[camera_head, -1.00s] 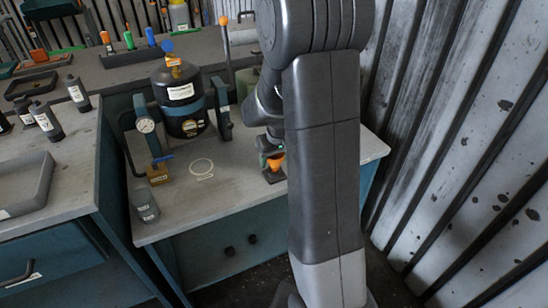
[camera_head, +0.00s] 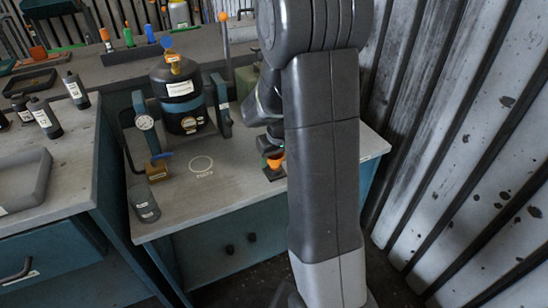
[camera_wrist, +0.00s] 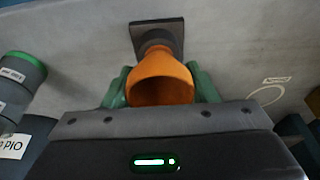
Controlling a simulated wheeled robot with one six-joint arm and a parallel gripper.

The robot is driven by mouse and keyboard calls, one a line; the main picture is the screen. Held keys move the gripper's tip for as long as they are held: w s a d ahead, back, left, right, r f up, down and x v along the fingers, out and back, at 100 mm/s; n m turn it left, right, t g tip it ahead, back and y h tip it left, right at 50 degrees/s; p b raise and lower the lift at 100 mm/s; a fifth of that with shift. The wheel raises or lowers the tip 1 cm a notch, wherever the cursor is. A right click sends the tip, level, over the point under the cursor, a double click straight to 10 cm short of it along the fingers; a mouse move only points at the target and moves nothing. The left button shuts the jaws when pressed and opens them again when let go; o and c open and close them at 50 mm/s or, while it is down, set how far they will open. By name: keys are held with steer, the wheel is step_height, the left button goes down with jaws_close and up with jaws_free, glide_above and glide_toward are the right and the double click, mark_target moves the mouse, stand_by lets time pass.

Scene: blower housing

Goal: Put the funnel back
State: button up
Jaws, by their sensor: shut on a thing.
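The orange funnel (camera_wrist: 162,78) is in the middle of the wrist view, its wide mouth toward the camera. My gripper (camera_wrist: 160,88) is shut on it, with a green finger on each side. Beyond the funnel's narrow end is a dark square holder (camera_wrist: 158,36) on the bench top; I cannot tell whether the funnel is seated in it or just above it. In the head view the funnel (camera_head: 275,163) shows as a small orange patch beside my arm, over the dark holder (camera_head: 272,174). My arm partly hides them.
A dark canister (camera_head: 180,98) in a clamp frame with a gauge stands at the bench's back left. A brass block (camera_head: 158,170), a grey cylinder (camera_head: 144,205) and a marked white circle (camera_head: 202,164) are left of the funnel. A green-topped container (camera_wrist: 22,72) is at the wrist view's left.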

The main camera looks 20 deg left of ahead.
stand_by(0.4)
steer(key=o, duration=0.8)
steer(key=shift+o, duration=0.6)
steer(key=o, duration=0.4)
steer(key=shift+r+p, duration=2.65)
steer(key=shift+r, duration=0.9)
steer(key=shift+f, duration=0.2)
